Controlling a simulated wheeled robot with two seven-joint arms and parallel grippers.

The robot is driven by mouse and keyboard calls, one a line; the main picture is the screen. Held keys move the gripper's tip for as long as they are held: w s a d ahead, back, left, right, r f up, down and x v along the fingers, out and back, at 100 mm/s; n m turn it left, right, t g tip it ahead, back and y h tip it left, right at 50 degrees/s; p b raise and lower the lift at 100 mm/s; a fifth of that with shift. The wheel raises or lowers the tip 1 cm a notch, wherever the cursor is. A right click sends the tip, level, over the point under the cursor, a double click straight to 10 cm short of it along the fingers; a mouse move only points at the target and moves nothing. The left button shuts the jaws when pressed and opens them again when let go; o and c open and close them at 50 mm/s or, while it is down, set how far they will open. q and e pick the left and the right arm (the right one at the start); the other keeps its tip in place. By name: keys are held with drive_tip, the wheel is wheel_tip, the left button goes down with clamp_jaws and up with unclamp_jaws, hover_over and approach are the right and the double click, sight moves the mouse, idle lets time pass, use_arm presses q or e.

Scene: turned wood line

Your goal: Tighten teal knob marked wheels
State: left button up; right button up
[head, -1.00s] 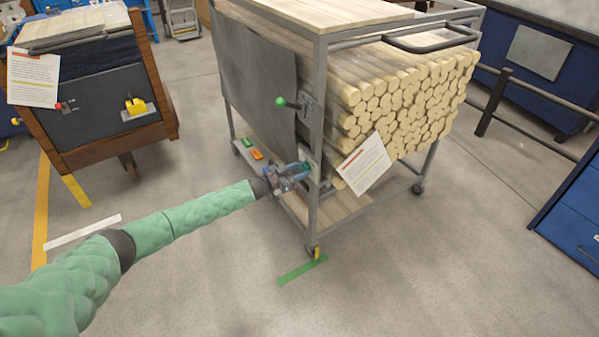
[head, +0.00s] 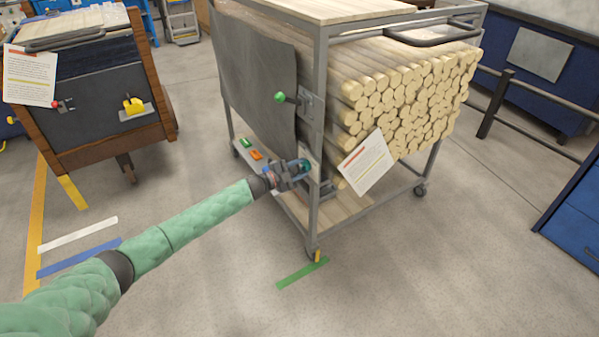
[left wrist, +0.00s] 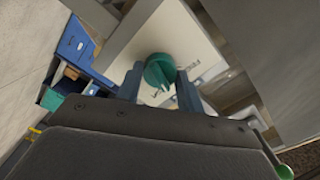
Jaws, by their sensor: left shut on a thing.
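The teal knob (left wrist: 160,70) sits on a pale plate (left wrist: 185,40) with dark lettering, partly hidden and too small to read fully. In the left wrist view the two fingers of my left gripper (left wrist: 158,84) are on either side of the knob, shut on it. In the head view my left gripper (head: 297,170) is at the front post of the metal cart (head: 318,120), low on its left side, and the teal knob (head: 306,165) shows just at its fingertips. My right gripper is not in view.
The cart carries a stack of round wooden rods (head: 400,100) and a hanging paper sheet (head: 366,163). A lever with a green ball (head: 281,97) is above my gripper. Green and orange pedals (head: 256,155) sit low on the left.

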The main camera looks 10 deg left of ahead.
use_arm(q)
drive_tip(key=shift+f+m+b, duration=0.1)
drive_tip(key=shift+m+b, duration=0.25)
drive_tip(key=shift+m, duration=0.55)
drive_tip(key=shift+m+b, duration=0.75)
drive_tip(key=shift+m, duration=0.75)
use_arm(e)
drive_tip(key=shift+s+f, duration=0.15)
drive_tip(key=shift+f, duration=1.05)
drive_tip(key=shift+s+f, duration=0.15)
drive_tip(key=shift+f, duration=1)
use_arm(q)
drive_tip(key=o, duration=1)
drive_tip(key=v, duration=0.8)
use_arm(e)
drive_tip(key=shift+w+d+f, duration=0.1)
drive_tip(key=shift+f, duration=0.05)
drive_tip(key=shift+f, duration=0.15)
